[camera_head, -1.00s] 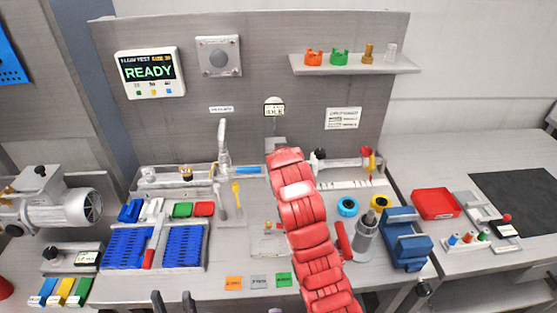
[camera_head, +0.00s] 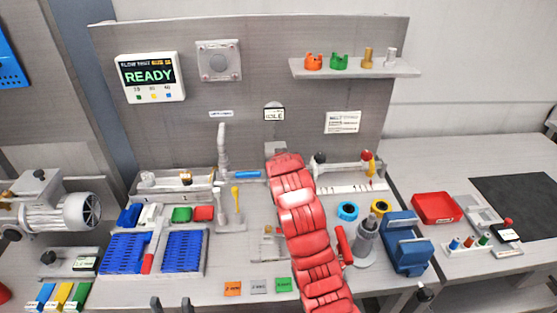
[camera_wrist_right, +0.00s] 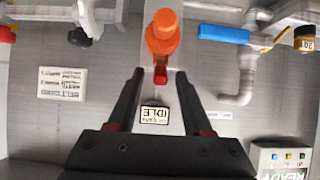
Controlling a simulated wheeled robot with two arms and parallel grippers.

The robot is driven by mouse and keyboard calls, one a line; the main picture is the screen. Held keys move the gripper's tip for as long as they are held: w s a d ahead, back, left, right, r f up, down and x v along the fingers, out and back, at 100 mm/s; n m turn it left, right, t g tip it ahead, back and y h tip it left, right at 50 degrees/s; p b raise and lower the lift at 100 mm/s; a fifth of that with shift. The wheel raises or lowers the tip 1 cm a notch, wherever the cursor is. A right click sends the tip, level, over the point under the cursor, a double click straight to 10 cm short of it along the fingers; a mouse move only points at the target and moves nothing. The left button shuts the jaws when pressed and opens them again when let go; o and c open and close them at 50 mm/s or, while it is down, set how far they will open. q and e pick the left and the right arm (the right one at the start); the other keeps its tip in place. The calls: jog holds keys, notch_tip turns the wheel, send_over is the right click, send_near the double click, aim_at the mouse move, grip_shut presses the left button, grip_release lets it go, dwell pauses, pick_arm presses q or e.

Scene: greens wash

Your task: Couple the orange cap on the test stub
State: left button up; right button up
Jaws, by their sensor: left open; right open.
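In the right wrist view an orange piece (camera_wrist_right: 163,38), which looks like the orange cap, stands upright in the picture with a small red tip below it. My right gripper (camera_wrist_right: 160,72) is open, its two dark fingers spread to either side of the red tip. I cannot tell whether they touch it. The test stub is not distinguishable; the orange piece may cover it. In the head view my red-covered right arm hides this spot. My left gripper (camera_head: 171,304) is open and empty at the bottom edge.
The small IDLE display (camera_head: 274,114) is on the back panel. A shelf (camera_head: 355,70) holds an orange crown-shaped piece (camera_head: 313,62), a green one (camera_head: 339,62) and two small fittings. Blue trays (camera_head: 122,253), a faucet (camera_head: 223,150) and a blue fixture (camera_head: 405,243) crowd the bench.

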jog(key=shift+s+r, duration=0.25)
jog(key=shift+s, duration=0.15)
jog(key=p+v, duration=0.6)
jog(key=v, duration=1)
jog(key=shift+s, duration=0.2)
